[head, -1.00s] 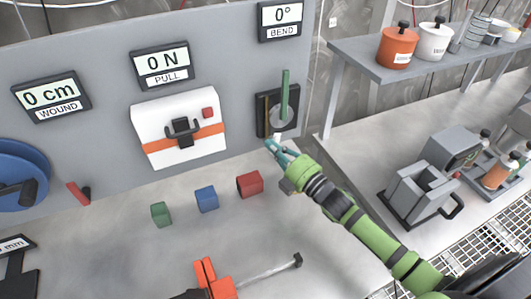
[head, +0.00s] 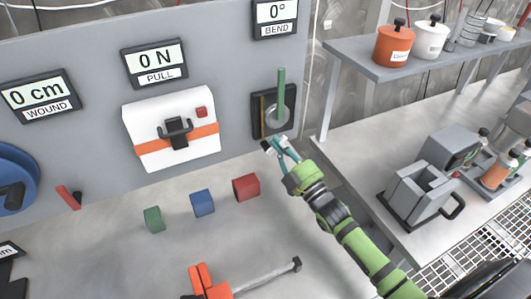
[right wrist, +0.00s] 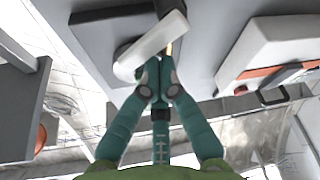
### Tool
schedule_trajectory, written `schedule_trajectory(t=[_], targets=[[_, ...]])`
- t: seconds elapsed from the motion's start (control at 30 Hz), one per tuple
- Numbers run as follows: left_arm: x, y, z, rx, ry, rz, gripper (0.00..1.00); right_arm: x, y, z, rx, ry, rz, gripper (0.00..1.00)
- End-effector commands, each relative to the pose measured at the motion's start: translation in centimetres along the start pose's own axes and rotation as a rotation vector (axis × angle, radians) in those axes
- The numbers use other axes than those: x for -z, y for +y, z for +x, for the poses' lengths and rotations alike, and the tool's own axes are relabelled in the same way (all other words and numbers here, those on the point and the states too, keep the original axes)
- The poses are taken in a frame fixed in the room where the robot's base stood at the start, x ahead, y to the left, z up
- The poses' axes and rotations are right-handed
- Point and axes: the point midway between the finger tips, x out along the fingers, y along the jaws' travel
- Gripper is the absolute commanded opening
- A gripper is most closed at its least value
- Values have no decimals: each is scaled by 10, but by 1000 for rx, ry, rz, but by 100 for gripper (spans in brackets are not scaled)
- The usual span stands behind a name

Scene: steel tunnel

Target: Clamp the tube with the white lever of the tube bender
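The tube bender (head: 259,129) is a dark plate with a grey disc on the wall panel. A green upright bar (head: 281,92) stands up from it. A brass-coloured strip shows at its left. The white lever (right wrist: 152,47) is a curved bar slanting across the top middle of the right wrist view; in the head view my gripper mostly hides it. My right gripper (head: 273,142), with teal fingers, is at the bender's lower edge. Its fingertips (right wrist: 160,68) are close together at the lever's lower edge; whether they grip it is unclear. My left gripper is not in view.
A white box with an orange band (head: 172,132) is on the panel to the left. Green (head: 153,219), blue (head: 202,202) and red (head: 246,187) blocks lie on the bench below. An orange tool (head: 209,284) is in front. A grey shelf (head: 375,66) stands at right.

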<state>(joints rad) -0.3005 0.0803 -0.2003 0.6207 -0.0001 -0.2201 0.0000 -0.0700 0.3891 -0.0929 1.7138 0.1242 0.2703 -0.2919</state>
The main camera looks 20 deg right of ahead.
Motion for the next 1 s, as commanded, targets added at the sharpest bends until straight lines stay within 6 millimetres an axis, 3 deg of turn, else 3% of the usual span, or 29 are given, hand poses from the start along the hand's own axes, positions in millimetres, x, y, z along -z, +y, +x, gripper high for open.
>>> schedule_trajectory(t=[0.63,1.0], targets=[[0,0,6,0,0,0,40,-15,6,-5,-141,-2,401,0],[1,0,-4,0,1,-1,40,-5,13,2,-137,1,391,0]])
